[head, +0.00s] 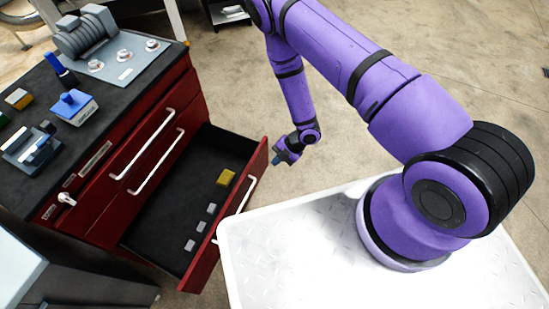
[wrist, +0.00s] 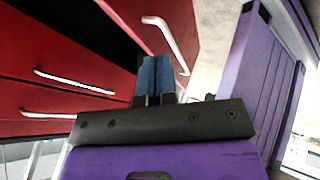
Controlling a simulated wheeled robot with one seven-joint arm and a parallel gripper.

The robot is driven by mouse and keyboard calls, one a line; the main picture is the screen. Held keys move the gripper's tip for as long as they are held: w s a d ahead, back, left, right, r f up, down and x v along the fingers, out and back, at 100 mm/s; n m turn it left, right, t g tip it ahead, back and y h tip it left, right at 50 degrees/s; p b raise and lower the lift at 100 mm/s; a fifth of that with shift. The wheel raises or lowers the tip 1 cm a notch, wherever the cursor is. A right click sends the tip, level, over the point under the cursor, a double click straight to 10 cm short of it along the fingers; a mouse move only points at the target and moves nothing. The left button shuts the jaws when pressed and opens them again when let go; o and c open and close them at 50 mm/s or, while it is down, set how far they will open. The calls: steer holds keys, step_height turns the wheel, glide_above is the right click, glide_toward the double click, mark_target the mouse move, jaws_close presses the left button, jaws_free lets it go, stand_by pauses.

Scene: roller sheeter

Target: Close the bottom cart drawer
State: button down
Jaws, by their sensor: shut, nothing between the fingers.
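The red tool cart (head: 160,100) stands at the left in the head view. Its bottom drawer (head: 165,205) is pulled far out, with a dark inside and a red front panel with a white handle (head: 239,197). My gripper (head: 282,158) is just beyond the far right end of that front panel, near its outer side. In the wrist view my gripper's blue fingers (wrist: 155,75) are together and empty, beside red drawer fronts with white handles. I cannot tell whether the fingers touch the panel.
A yellow block (head: 226,177) and several small grey blocks lie in the open drawer. The upper drawers look shut. Tools and a grey machine (head: 85,35) sit on the cart top. My white base is close to the drawer front. The floor (head: 230,90) behind is clear.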

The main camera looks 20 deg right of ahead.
glide_toward(250, 173)
step_height(250, 173, down, 3)
steer(key=s, duration=0.3)
steer(key=shift+w+a+f, duration=0.15)
steer(key=shift+w+a, duration=0.6)
steer(key=shift+a, duration=0.05)
steer(key=shift+w+a+f, duration=0.15)
steer(key=shift+w+a, duration=0.6)
steer(key=shift+a, duration=0.05)
